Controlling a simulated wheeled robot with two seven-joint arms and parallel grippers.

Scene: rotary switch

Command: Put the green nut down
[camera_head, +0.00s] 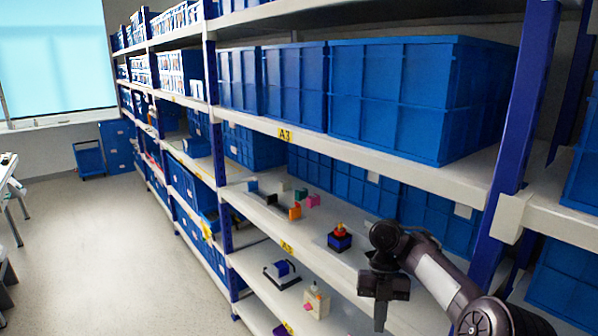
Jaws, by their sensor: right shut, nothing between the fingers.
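My right gripper (381,322) hangs in front of the shelf at the lower right, fingers pointing down. Its fingers are shut with nothing between them. A small dark green piece (300,193) lies on the middle shelf, to the left of my gripper and apart from it. It is too small to tell whether it is the green nut. A rotary-switch-like object with a dark blue base and a red and orange top (339,239) stands on the same shelf, left of my right arm. My left gripper is not in view.
An orange piece (295,212), a pink piece (313,201) and a black piece (270,199) share the middle shelf (318,222). Blue crates (395,95) fill the shelf above. A blue upright post (513,130) stands at right. The floor (100,240) at left is open.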

